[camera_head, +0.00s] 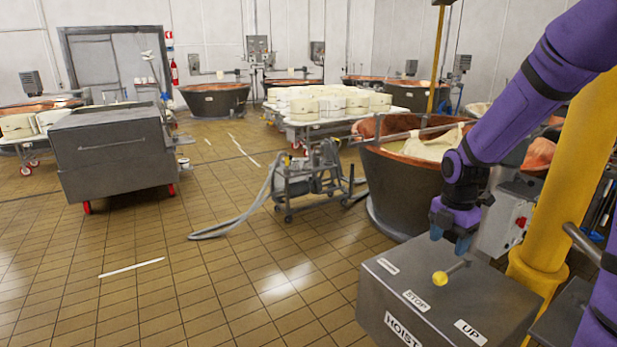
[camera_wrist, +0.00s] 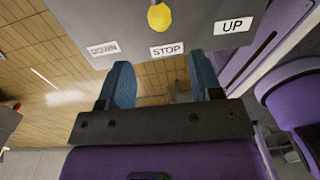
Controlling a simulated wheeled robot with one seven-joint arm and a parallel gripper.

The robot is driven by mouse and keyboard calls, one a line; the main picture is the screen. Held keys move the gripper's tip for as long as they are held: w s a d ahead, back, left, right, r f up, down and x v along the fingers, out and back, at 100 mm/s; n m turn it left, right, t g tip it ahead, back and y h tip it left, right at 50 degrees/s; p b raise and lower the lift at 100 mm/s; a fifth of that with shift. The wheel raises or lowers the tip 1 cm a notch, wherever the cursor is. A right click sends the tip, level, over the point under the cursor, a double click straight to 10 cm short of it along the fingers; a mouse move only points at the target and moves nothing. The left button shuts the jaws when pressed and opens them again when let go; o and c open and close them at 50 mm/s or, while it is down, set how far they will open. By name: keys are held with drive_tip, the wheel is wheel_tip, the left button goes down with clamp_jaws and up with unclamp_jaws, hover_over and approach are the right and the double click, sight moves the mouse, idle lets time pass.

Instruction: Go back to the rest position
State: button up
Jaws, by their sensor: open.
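My gripper (camera_head: 452,236) is above the far side of a grey hoist control box (camera_head: 440,306), at the end of my purple arm in the head view. In the wrist view my gripper (camera_wrist: 162,76) has its two blue fingers spread apart with nothing between them. The box has a lever with a yellow knob (camera_head: 440,278) and labels including STOP, HOIST and UP. In the wrist view the yellow knob (camera_wrist: 159,18) lies beyond the fingertips, apart from them, near the STOP label.
A yellow post (camera_head: 553,180) stands right beside the box. A copper vat (camera_head: 398,190) with pale cloth is behind my gripper. A wheeled pump (camera_head: 305,180) with a hose and a grey cart (camera_head: 110,150) stand to the left. The tiled floor (camera_head: 230,280) at front left is clear.

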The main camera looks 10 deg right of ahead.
drive_tip(key=s+a+r+m+t, duration=0.2)
drive_tip(key=s+a+r+m, duration=0.4)
drive_tip(key=s+r+m, duration=0.4)
drive_tip(key=s+a+r+m+t, duration=0.3)
drive_tip(key=s+a+r+m, duration=0.3)
drive_tip(key=s+r+m, duration=0.5)
drive_tip(key=shift+a+m, duration=0.15)
drive_tip(key=shift+m, duration=0.35)
